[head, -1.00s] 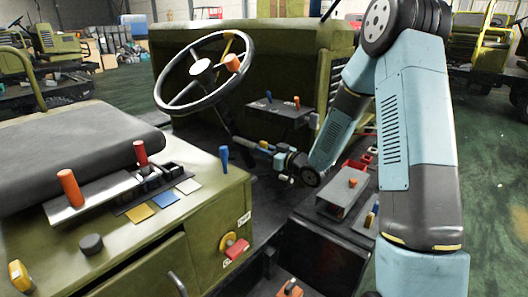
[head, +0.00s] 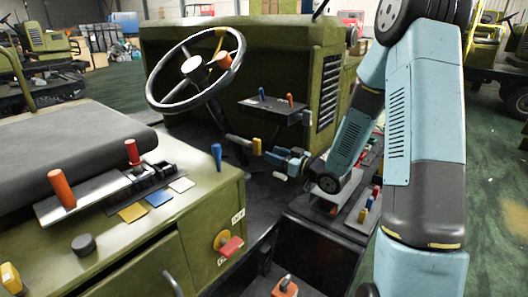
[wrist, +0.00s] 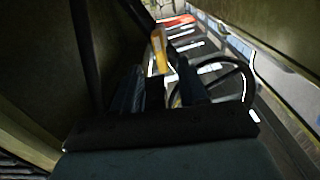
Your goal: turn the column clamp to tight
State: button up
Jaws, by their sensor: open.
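The column clamp (head: 240,141) seems to be the short grey lever with a yellow grip at the steering column, below the steering wheel (head: 195,70). Its yellow grip (head: 256,146) points to the right. My gripper (head: 268,155) is just right of the grip in the head view. In the wrist view the yellow grip (wrist: 158,50) shows upright beyond and between the two dark fingers of my gripper (wrist: 160,78). The fingers are apart. I cannot tell whether either touches the grip. The clamp's pivot is hidden in the wrist view.
A small shelf with blue and orange levers (head: 275,107) is above and behind my gripper. A side console (head: 352,210) with coloured levers is under my forearm. The seat-side panel (head: 110,200) with red, blue and yellow controls is at left. The floor between is open.

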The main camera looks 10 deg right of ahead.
jog(key=v, duration=0.5)
jog(key=shift+s+d, duration=0.25)
jog(key=shift+s, duration=0.05)
jog(key=s+d+r+m+g+h, duration=0.2)
jog(key=s+d+r+m+h, duration=0.35)
jog(key=d+r+h, duration=0.55)
jog(key=s+a+r+m+g, duration=0.1)
jog(key=s+r, duration=0.1)
jog(key=s, duration=0.5)
jog(key=s+a+r+m+g+h, duration=0.1)
jog(key=s+a+r+g, duration=0.1)
jog(key=s, duration=0.6)
jog(key=s+a+r+m+g, duration=0.1)
jog(key=s+a+r+g, duration=0.1)
jog(key=s, duration=0.6)
jog(key=shift+r+h, duration=0.4)
